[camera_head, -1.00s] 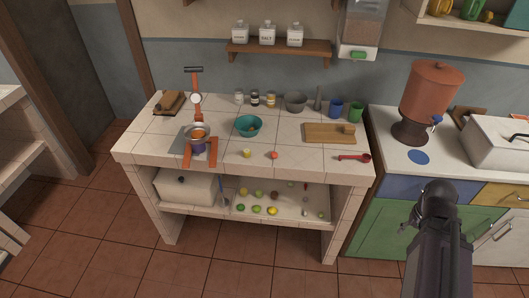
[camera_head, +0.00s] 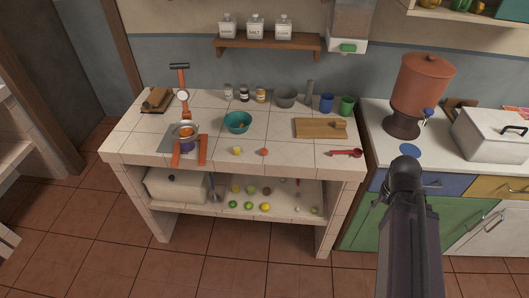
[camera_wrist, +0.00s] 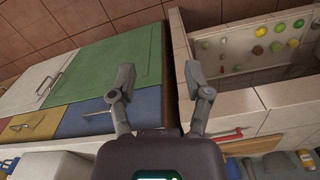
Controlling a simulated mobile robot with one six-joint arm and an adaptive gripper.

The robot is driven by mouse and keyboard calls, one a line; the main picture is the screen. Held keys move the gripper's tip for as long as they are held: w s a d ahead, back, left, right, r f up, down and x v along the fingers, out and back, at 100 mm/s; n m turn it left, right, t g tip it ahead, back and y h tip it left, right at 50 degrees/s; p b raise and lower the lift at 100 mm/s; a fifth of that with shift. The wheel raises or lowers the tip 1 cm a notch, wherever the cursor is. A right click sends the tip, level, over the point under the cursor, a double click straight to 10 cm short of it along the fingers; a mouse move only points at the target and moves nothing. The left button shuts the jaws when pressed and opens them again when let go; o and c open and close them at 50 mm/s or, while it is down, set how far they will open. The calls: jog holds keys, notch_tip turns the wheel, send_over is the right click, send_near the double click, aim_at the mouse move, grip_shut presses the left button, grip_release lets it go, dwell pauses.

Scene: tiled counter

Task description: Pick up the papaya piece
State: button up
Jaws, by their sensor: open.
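A small orange-red piece (camera_head: 264,152) lies on the front part of the tiled counter (camera_head: 215,155) in the head view. It looks like the papaya piece, but it is too small to be sure. A small yellow piece (camera_head: 237,151) lies to its left. In the wrist view my gripper (camera_wrist: 160,72) is open with nothing between its fingers. It is over the area by the cabinets, apart from the orange-red piece, which I cannot make out in the wrist view.
A teal bowl (camera_head: 238,123) stands behind the two pieces. Several fruits are on the lower shelf (camera_head: 285,200). The counter's front middle is mostly clear.

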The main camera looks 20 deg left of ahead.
jog(key=shift+o, duration=0.4)
jog(key=shift+w, duration=0.1)
jog(key=w+a+f+n+t+h+b, duration=0.1)
jog(key=w+a+n+t+h+b, duration=0.15)
jog(key=w+a+n, duration=0.5)
jog(key=w+a+f+n+t+h+b, duration=0.2)
jog(key=a+n+h+b, duration=0.2)
jog(key=a+n, duration=0.75)
jog(key=s+a+r+n+t+b, duration=0.1)
jog(key=a+n, duration=0.4)
jog(key=a, duration=1)
jog(key=s+a+r+n+t+b, duration=0.2)
jog(key=a+n+t, duration=0.4)
jog(key=a, duration=0.9)
jog(key=shift+s+a+b, duration=0.3)
jog(key=shift+s+b, duration=0.25)
jog(key=shift+b, duration=0.4)
jog(key=shift+w, duration=0.1)
